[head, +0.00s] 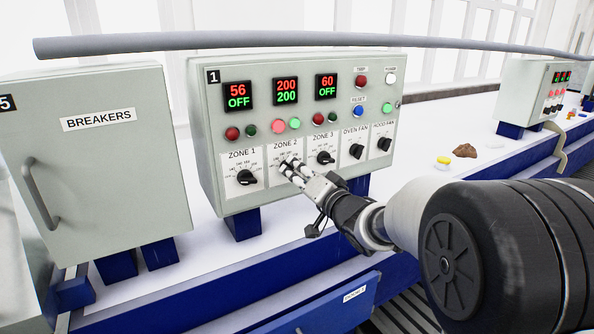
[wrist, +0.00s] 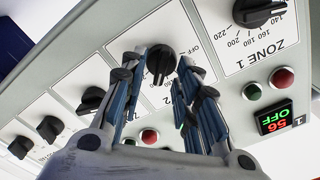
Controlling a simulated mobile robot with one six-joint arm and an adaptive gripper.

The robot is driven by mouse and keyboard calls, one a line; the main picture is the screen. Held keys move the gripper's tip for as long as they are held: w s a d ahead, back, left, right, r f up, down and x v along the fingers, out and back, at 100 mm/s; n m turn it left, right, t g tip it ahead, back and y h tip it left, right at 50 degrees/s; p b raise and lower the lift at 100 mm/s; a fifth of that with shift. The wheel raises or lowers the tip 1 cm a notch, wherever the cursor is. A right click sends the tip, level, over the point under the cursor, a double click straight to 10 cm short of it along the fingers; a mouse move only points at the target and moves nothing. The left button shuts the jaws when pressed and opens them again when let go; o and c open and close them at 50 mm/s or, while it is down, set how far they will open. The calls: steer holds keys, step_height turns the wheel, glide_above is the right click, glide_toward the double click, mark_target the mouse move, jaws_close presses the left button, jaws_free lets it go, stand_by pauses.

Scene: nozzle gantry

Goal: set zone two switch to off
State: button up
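The control box (head: 214,175) marked 1 carries a row of black knobs. The zone 2 knob (wrist: 161,58) is seen upside down in the wrist view, its dial plate marked OFF beside it. In the head view my fingers hide this knob. The zone 2 display (head: 286,91) reads 200 over 200. My gripper (head: 287,166) is at the ZONE 2 dial. In the wrist view my gripper (wrist: 158,66) is open, with one finger on each side of the knob. Gaps seem to show between fingers and knob; contact is not clear.
The zone 1 knob (head: 246,178) and zone 3 knob (head: 325,157) sit close on either side; their displays read OFF. Oven fan (head: 356,151) and hood fan (head: 384,143) knobs are at right. A breaker cabinet (head: 122,165) stands left. A grey pipe (head: 200,40) runs above.

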steer(key=shift+w+a, duration=0.15)
steer(key=shift+w, duration=0.05)
steer(key=shift+c, duration=0.5)
jaws_close()
